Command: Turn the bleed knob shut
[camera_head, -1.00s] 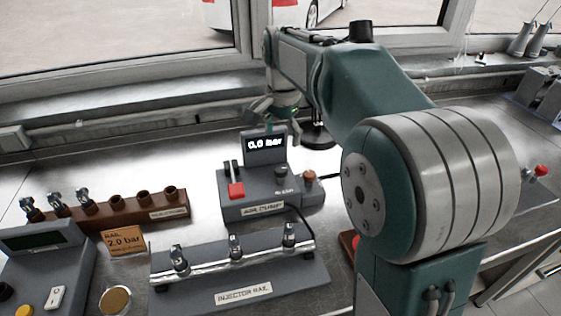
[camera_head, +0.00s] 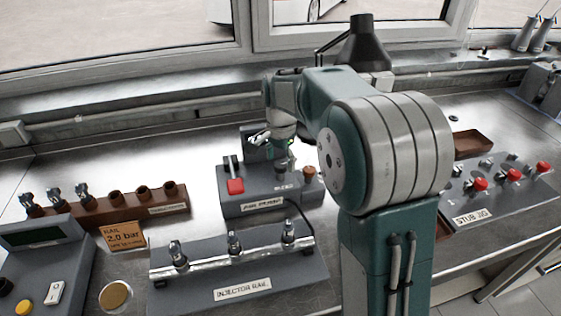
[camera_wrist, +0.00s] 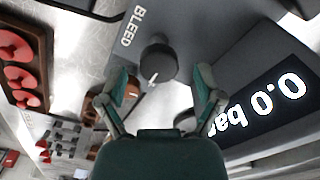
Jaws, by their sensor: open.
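The bleed knob (camera_wrist: 157,62) is a dark round knob with a white pointer line, beside the BLEED label (camera_wrist: 132,27) in the wrist view. In the head view my arm hides most of it. My gripper (camera_wrist: 164,80) is open, its two fingers apart on either side of the knob in the picture. I cannot tell whether they touch it. In the head view my gripper (camera_head: 281,160) points down over the grey pump box (camera_head: 245,208). The pump display (camera_wrist: 262,108) reads 0.0 bar.
The pump box also carries a red lever (camera_head: 235,186) and a brown knob (camera_head: 310,173). The injector rail (camera_head: 235,260) stands in front, a brown injector rack (camera_head: 125,202) to the left. The stub jig (camera_head: 500,195) with red knobs is at the right.

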